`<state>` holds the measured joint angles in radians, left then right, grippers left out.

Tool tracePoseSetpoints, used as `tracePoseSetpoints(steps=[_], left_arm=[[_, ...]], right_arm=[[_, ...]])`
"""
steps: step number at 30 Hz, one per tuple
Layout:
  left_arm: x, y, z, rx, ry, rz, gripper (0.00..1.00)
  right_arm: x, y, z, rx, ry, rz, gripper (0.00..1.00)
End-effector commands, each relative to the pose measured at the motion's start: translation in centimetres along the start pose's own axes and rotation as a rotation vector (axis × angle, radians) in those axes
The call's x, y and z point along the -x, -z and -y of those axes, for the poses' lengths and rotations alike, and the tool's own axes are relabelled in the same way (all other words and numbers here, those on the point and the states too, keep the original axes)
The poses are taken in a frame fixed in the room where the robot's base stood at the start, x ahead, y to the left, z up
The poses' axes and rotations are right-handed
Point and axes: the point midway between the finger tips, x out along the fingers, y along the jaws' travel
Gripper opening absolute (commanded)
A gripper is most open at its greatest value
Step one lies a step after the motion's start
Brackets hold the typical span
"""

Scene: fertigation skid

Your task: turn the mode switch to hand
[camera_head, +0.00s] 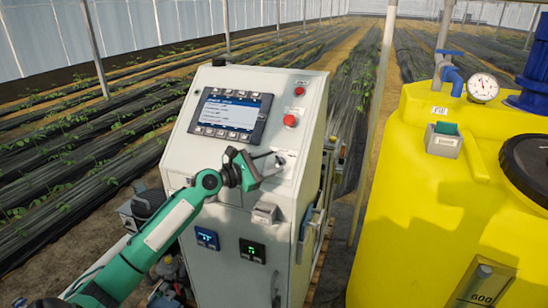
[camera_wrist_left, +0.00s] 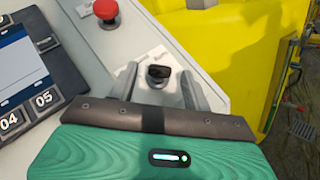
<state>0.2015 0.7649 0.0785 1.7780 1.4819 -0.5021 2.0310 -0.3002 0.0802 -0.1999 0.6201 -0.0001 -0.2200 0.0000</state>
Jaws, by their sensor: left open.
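The mode switch (camera_wrist_left: 158,72) is a small black knob on a pale label plate on the sloped face of the grey cabinet (camera_head: 240,215). In the head view it is mostly hidden behind my left gripper (camera_head: 266,164). My left gripper also shows in the left wrist view (camera_wrist_left: 159,84), with its two grey fingers apart, one on either side of the knob. Nothing is held. I cannot tell whether the fingers touch the knob. The label's words are too small to read. My right gripper is not in view.
A red button (camera_head: 290,120) and the display panel (camera_head: 231,113) share the sloped face. A small tray (camera_head: 265,213) juts from the cabinet front below. The yellow tank (camera_head: 415,215) stands to the right, with a gap between.

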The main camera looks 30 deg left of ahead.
Motion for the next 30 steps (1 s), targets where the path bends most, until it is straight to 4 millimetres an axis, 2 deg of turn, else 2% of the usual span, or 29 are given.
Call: tracePoseSetpoints(steps=[6, 15, 17, 22, 30], left_arm=[[-1.4, -0.1, 0.0, 0.001, 0.0, 0.0, 0.49], [-1.6, 0.0, 0.0, 0.0, 0.0, 0.0, 0.49], [-1.6, 0.0, 0.0, 0.0, 0.0, 0.0, 0.39], [-1.6, 0.0, 0.0, 0.0, 0.0, 0.0, 0.06], [-1.6, 0.1, 0.0, -0.013, 0.017, 0.0, 0.04]], right_arm=[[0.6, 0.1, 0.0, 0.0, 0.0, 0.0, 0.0], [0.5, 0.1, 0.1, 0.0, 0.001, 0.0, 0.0], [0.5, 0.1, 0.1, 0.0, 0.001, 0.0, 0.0], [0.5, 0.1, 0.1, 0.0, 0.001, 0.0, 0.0], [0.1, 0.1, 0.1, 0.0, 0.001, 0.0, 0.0]])
